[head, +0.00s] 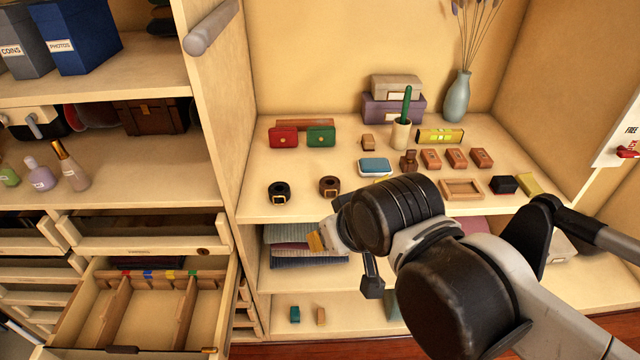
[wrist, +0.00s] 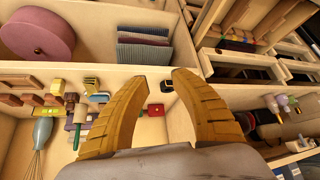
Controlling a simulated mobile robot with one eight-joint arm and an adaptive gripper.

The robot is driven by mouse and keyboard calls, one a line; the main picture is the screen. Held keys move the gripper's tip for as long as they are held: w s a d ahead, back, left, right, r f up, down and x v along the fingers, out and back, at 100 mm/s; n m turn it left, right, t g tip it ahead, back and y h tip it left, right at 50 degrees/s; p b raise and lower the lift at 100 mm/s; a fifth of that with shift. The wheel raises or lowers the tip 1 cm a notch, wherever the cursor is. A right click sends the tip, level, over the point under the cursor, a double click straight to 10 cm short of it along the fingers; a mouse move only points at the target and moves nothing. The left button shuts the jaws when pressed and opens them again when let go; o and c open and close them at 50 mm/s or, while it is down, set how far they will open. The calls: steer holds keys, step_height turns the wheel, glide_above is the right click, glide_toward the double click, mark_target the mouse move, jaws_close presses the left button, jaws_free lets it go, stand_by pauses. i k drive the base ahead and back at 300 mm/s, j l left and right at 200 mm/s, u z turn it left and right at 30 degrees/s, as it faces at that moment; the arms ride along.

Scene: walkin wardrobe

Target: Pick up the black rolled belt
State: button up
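The black rolled belt (head: 279,191) sits on the upper shelf (head: 300,212) near its front left, its gold buckle facing forward. A brown rolled belt (head: 329,186) sits just to its right. In the wrist view the black belt (wrist: 166,86) shows small, in the gap between my finger tips. My gripper (wrist: 160,76) is open and empty, its yellow-brown fingers apart. In the head view only a bit of a finger of my gripper (head: 317,241) shows, in front of and below the shelf edge, right of the black belt and apart from it.
Red (head: 284,137) and green (head: 321,136) wallets stand behind the belts. A blue-topped tin (head: 375,167) lies to their right. A tall divider (head: 217,110) stands left of the black belt. An open drawer (head: 150,325) juts out at lower left. Folded cloths (head: 300,247) lie below.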

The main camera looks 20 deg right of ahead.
mark_target(279, 192)
steer(key=j+z, duration=1.25)
steer(key=k, duration=0.05)
